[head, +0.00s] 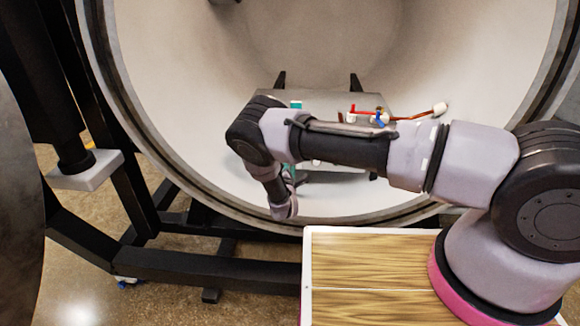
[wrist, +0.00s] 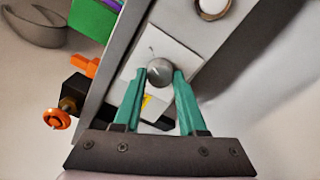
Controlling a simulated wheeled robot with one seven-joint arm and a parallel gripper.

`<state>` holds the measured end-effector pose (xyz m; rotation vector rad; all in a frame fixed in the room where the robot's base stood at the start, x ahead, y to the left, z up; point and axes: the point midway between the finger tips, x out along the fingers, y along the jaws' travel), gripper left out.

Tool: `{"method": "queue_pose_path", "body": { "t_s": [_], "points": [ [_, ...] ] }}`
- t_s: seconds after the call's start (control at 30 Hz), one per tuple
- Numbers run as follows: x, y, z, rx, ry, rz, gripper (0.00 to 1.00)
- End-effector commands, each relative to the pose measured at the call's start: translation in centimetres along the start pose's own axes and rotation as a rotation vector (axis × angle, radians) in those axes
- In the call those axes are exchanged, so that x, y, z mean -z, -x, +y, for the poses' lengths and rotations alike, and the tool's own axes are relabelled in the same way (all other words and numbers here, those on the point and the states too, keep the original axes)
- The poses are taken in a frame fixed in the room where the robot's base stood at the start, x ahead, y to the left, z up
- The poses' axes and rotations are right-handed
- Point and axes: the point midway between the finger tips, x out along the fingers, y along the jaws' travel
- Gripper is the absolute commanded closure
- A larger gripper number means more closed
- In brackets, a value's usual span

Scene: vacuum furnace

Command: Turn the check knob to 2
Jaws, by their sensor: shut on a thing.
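The check knob (wrist: 160,71) is a small round grey knob on a pale plate (wrist: 179,54) in the wrist view. My gripper (wrist: 160,76) has teal fingers, and their tips close on the knob from both sides. A small yellow mark shows on the plate between the fingers. The numbers around the knob cannot be read. In the head view my arm reaches into the round chamber and hides the knob; a teal piece of my gripper (head: 288,172) shows beside the wrist.
A grey panel (head: 262,100) sits inside the furnace chamber (head: 180,60). In the wrist view, an orange knob (wrist: 56,119), an orange handle (wrist: 85,67), a green block (wrist: 93,18) and a white round part (wrist: 212,7) are nearby. A curved grey part (wrist: 35,30) lies upper left.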

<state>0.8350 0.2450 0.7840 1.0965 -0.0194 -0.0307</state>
Motion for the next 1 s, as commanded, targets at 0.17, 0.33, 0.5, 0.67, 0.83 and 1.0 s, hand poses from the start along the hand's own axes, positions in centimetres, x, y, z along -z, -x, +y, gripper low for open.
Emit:
{"method": "queue_pose_path", "body": {
  "t_s": [0.17,0.33,0.5,0.67,0.83,1.0],
  "points": [
    [0.06,0.09,-0.09,0.002,-0.079,0.001,1.00],
    [0.07,0.11,-0.09,0.002,-0.123,0.001,1.00],
    [0.08,0.12,-0.09,0.002,-0.139,0.002,1.00],
    [0.08,0.13,-0.10,0.002,-0.141,0.002,1.00],
    [0.09,0.14,-0.11,0.003,-0.141,0.002,1.00],
    [0.07,0.11,-0.08,0.002,-0.140,0.001,0.29]
  ]
}}
